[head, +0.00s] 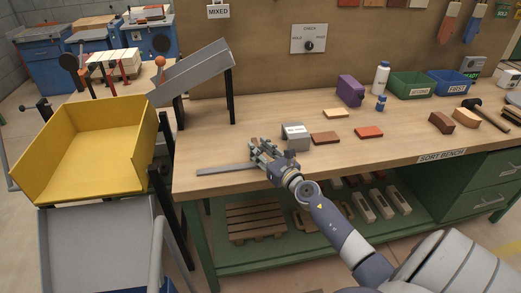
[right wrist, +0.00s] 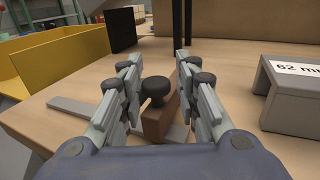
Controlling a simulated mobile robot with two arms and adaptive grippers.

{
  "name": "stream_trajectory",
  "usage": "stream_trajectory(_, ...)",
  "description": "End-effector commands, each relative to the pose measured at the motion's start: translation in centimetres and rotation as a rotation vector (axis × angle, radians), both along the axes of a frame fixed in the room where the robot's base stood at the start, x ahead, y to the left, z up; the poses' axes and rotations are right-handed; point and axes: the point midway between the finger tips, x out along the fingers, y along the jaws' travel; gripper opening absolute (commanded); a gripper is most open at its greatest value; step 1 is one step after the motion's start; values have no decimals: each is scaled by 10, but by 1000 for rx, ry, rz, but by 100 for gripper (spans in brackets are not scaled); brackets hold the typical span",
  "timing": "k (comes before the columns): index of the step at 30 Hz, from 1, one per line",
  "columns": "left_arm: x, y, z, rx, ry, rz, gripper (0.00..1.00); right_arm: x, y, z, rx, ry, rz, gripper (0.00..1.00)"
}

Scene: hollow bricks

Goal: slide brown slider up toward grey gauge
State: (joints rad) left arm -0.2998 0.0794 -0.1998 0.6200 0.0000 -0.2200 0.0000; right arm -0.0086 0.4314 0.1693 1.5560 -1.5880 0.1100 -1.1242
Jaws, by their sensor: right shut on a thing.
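The brown slider (right wrist: 157,125) is a brown block with a black knob (right wrist: 155,90) on top, in the right wrist view. It sits at a flat grey strip (right wrist: 75,108) on the bench, which also shows in the head view (head: 226,169). My right gripper (right wrist: 157,72) is shut on the slider, with a finger on each side of the knob. In the head view my right gripper (head: 262,150) hides the slider. The grey gauge (right wrist: 292,92), a bridge-shaped block labelled 62 mm, stands right of the gripper, apart from it; it also shows in the head view (head: 296,137). My left gripper is out of view.
Flat red-brown bricks (head: 325,138) (head: 369,132) lie right of the gauge. A purple block (head: 350,91), a white bottle (head: 381,78) and green (head: 411,98) and blue bins stand behind. A yellow tray (head: 88,150) and a grey chute (head: 195,72) are at left.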

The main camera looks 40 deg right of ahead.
Motion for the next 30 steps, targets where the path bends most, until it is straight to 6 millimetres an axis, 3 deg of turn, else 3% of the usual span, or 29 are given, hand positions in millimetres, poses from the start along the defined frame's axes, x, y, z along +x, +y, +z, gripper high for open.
stream_trajectory(4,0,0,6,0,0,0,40,5,12,0,-1,3,10,0)
stream_trajectory(11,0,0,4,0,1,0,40,4,11,-1,0,3,7,0)
stream_trajectory(12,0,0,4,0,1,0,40,4,11,-1,0,3,7,30)
stream_trajectory(14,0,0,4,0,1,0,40,4,11,-1,0,3,6,41)
stream_trajectory(25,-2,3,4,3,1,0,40,2,10,-2,0,4,4,41)
stream_trajectory(30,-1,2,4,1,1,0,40,-11,10,-2,-2,5,4,41)
